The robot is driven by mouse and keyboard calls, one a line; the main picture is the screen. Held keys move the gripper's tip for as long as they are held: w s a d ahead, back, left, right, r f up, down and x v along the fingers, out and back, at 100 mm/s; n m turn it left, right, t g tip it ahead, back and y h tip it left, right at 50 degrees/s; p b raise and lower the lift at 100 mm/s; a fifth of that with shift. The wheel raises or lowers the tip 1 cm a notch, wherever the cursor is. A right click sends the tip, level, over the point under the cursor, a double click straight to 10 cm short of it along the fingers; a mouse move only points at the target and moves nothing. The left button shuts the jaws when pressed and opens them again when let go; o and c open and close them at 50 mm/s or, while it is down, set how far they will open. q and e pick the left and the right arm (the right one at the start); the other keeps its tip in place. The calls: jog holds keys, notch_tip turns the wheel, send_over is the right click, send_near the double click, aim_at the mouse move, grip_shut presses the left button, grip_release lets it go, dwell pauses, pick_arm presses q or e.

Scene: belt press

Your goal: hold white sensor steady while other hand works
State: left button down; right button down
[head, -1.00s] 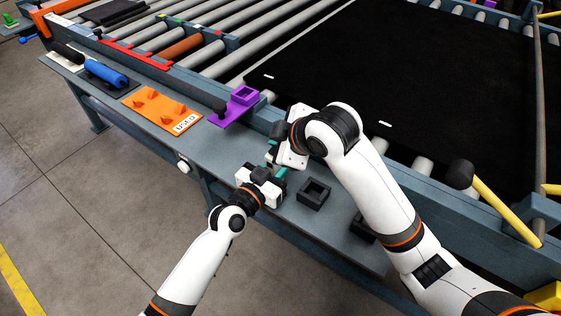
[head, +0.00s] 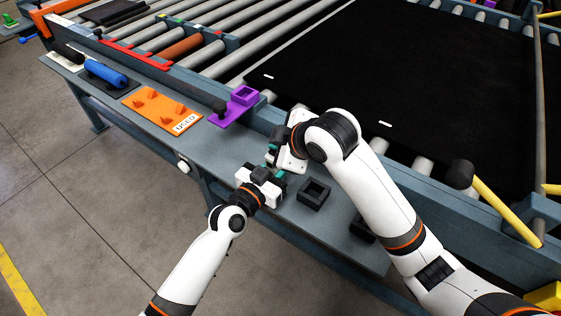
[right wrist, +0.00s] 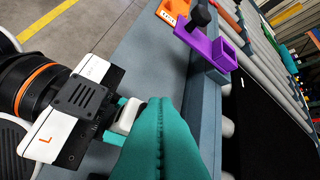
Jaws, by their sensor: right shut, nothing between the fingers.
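The white sensor (right wrist: 127,115) shows in the right wrist view as a small white piece between the teal fingers of my left gripper (right wrist: 114,120), whose body is marked L. My left gripper also shows in the head view (head: 274,178), low over the grey shelf; the sensor cannot be made out there. My right gripper (head: 271,155) is just beyond it, close to the left fingers. In the right wrist view its teal fingers (right wrist: 160,125) are together and empty, and they cover part of the view beside the sensor. Whether they touch the sensor I cannot tell.
A black square holder (head: 313,193) stands on the shelf (head: 220,150) right of my grippers. A purple holder (head: 234,106), an orange USED board (head: 160,108) and a blue roller (head: 105,74) lie to the left. The black belt (head: 400,80) on its rollers lies beyond the frame rail.

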dwell(0.3)
jog(key=shift+r, duration=0.55)
jog(key=shift+r, duration=0.15)
notch_tip(320, 180, up, 6)
jog(key=shift+f, duration=0.1)
dwell(0.4)
pick_arm(q)
jog(key=c, duration=1.1)
grip_release()
jog(key=shift+o, duration=0.2)
jog(key=shift+s, duration=0.1)
